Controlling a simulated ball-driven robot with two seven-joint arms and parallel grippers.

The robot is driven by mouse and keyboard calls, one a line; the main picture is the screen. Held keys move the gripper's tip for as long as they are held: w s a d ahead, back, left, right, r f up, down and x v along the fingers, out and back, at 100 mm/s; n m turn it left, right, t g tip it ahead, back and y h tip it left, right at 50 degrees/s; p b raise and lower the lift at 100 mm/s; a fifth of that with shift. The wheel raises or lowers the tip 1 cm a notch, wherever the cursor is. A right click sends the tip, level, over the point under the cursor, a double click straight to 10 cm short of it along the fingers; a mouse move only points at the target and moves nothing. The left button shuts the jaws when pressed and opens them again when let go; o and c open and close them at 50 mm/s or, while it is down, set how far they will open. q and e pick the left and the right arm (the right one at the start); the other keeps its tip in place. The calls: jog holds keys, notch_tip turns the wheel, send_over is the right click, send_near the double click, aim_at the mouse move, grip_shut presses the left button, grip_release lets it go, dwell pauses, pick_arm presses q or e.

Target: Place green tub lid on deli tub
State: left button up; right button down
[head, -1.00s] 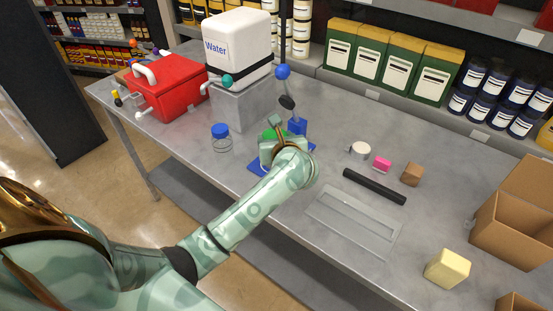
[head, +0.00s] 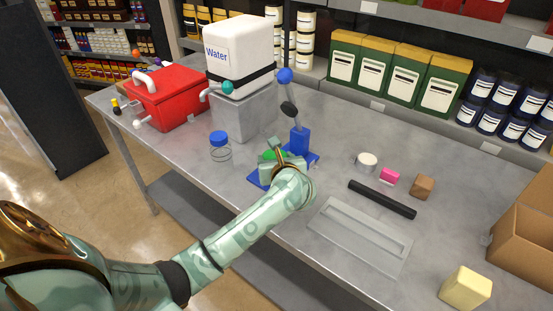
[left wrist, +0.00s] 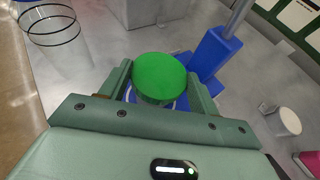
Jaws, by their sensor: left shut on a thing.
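The green lid (head: 269,155) is a round green disc over the blue base of a stand. In the left wrist view the green lid (left wrist: 160,75) sits between the two fingers. My left gripper (head: 278,160) is shut on it; the left gripper (left wrist: 159,88) also shows close up in the wrist view. Below the lid a darker green side and a pale ring show; fingers and lid hide the rest. I cannot clearly make out the deli tub or whether the lid touches it. My right gripper is not in view.
A blue lever stand (head: 300,142) rises right behind the gripper. A red cooler (head: 168,98) and a water container (head: 240,50) are farther back. A black bar (head: 382,199) lies to the right.

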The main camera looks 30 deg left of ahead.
pick_arm(q)
jog(key=shift+f, duration=0.25)
jog(key=o, duration=0.9)
jog(key=shift+o, duration=0.2)
jog(key=shift+r, duration=0.1)
jog(key=shift+r, duration=0.35)
jog(key=shift+d+r+p, duration=0.1)
jog(key=shift+r+p, duration=0.5)
jog(key=shift+p, duration=0.1)
jog(key=p+v, duration=0.1)
jog(key=v, duration=1)
jog(key=shift+s+d+f+p, duration=0.15)
jog(key=shift+s+d+p, duration=0.1)
jog(key=shift+s+p, duration=0.1)
